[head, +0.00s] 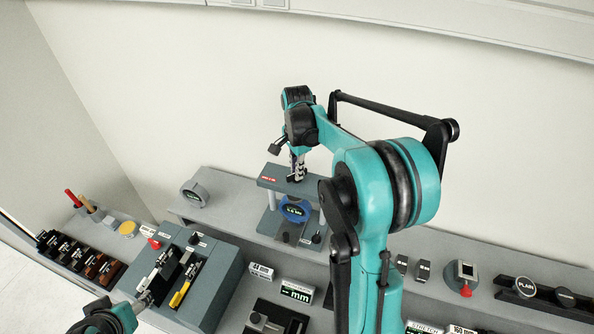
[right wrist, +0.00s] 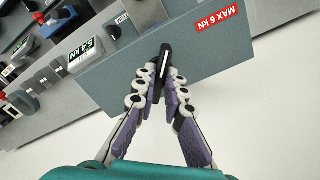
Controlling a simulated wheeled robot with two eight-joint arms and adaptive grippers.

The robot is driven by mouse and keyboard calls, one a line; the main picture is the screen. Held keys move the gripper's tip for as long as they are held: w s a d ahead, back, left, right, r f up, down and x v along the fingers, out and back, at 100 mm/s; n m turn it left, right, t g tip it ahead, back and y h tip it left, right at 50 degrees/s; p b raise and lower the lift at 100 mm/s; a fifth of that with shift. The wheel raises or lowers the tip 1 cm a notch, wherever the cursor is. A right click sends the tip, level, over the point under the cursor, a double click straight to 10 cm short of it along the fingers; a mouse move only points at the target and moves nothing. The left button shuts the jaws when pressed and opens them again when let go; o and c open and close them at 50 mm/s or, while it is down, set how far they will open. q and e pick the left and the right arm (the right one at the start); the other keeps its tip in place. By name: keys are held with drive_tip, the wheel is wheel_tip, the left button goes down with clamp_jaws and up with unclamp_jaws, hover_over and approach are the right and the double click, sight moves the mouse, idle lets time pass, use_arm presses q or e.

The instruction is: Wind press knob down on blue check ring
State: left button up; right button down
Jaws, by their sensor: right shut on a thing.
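The grey press (head: 281,184) stands on the bench, with a red label on its top beam. In the right wrist view the beam (right wrist: 115,88) reads "MAX 6 kN". The blue check ring (head: 296,209) with a small display sits inside the press frame, under the beam. My right gripper (head: 297,176) is above the beam, pointing down. In the right wrist view its fingers (right wrist: 160,78) are shut on the black press knob (right wrist: 163,62), which has a white line. The knob is mostly hidden in the head view.
A grey test machine (head: 215,285) with a yellow-handled part stands at left, beside my left gripper. A grey round gauge (head: 194,193) is left of the press. Label displays (head: 297,290) stand in front. A dark rack (head: 550,297) lies at right. The wall is behind.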

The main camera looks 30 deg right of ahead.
drive_tip(key=c, duration=1.6)
unclamp_jaws()
wheel_tip(320, 180, up, 12)
